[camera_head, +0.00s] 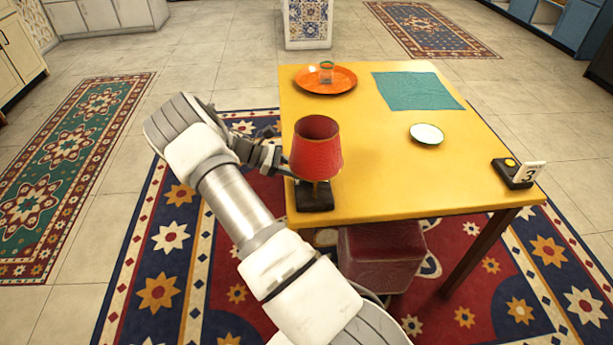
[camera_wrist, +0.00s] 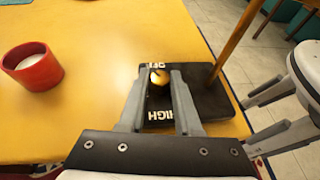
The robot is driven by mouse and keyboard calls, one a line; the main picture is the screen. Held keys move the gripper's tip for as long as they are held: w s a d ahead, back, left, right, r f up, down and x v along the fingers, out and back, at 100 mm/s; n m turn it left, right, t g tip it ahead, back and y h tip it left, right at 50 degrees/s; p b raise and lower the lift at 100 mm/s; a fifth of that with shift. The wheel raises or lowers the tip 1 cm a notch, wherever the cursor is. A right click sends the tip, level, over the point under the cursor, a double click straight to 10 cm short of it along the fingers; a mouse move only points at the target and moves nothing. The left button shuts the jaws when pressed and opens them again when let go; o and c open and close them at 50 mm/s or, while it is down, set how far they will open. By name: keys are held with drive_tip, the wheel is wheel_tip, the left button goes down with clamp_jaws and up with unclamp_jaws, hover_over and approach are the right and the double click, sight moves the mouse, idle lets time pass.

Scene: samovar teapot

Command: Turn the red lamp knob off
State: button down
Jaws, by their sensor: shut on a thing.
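The red lamp (camera_head: 316,150) stands upright at the near left corner of the yellow table, on a black base (camera_head: 315,200). In the wrist view the black base (camera_wrist: 208,97) bears white lettering, with "HIGH" legible and another word partly covered. A small yellow-orange knob (camera_wrist: 158,76) sits on the base. My gripper (camera_wrist: 160,74) is shut on the knob, one finger on each side. In the head view my gripper (camera_head: 276,160) reaches in from the left, and its fingertips are hidden by the lamp. The lamp's wooden stem (camera_wrist: 238,40) rises beside the fingers.
A red cup (camera_wrist: 32,70) with a white inside stands left of the base. The yellow table (camera_head: 385,165) also holds an orange plate (camera_head: 345,82) with a glass, a teal cloth (camera_head: 418,90), a white saucer (camera_head: 427,134) and a black box (camera_head: 510,174). A red stool (camera_head: 380,258) is below.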

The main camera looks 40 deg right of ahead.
drive_tip(key=m+g+y, duration=0.1)
drive_tip(key=m+y+b, duration=0.1)
drive_tip(key=m+g+y+b, duration=0.1)
drive_tip(key=shift+w+d+f+m+g, duration=0.15)
drive_tip(key=shift+d+f+m+g, duration=0.05)
drive_tip(key=shift+d+m+g, duration=0.1)
drive_tip(key=m+y, duration=0.1)
drive_tip(key=m+g+y, duration=0.1)
drive_tip(key=shift+r+y+p, duration=0.25)
drive_tip(key=shift+y+p, duration=0.15)
drive_tip(key=shift+d+m+g+y+p, duration=0.1)
drive_tip(key=shift+m+g+y+p, duration=0.3)
drive_tip(key=shift+m+y, duration=0.25)
drive_tip(key=shift+f, duration=0.1)
drive_tip(key=c, duration=0.6)
unclamp_jaws()
drive_tip(key=shift+w, duration=0.1)
